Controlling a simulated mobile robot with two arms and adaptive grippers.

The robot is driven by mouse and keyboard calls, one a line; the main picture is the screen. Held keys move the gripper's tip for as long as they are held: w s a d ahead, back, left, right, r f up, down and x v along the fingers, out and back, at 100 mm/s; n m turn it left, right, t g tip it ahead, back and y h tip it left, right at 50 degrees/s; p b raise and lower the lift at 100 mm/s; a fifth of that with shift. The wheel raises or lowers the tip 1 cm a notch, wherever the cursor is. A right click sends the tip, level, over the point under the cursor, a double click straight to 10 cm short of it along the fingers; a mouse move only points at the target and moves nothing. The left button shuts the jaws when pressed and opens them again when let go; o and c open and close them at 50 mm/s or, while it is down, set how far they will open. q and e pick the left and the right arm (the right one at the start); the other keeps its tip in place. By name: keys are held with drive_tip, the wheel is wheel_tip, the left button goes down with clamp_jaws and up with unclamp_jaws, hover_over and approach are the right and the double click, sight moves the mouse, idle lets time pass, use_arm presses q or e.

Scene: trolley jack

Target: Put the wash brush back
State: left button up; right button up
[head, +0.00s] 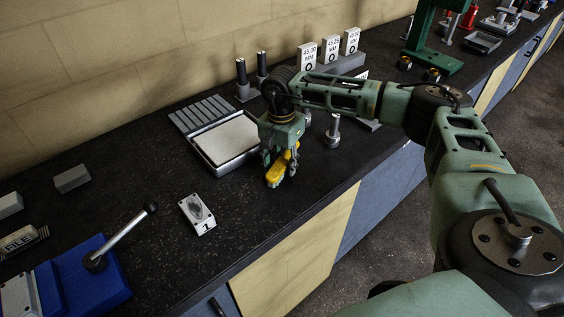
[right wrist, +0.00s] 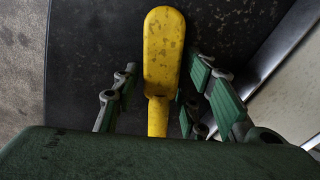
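A yellow piece with a rounded paddle end and a narrow neck, which looks like the wash brush (head: 277,172), is at the bench top just right of the open tray. It also shows in the right wrist view (right wrist: 162,50). My right gripper (head: 281,166) points down over it, with one finger on each side. In the right wrist view the gripper (right wrist: 160,80) shows gaps between the fingers and the yellow neck, so it looks open. The far end of the brush is hidden under the gripper body. My left gripper is not in view.
An open tray (head: 202,147) with a pale pad stands left of the gripper. A numbered block (head: 198,214) and a blue lever device (head: 100,280) are nearer. Posts and white marked blocks (head: 330,50) stand behind. The bench's front edge is close by.

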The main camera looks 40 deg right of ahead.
sight(281, 161)
drive_tip(key=shift+r, duration=0.2)
wheel_tip(281, 161, up, 12)
drive_tip(key=b, duration=0.3)
drive_tip(key=shift+b, duration=0.3)
idle(0.3)
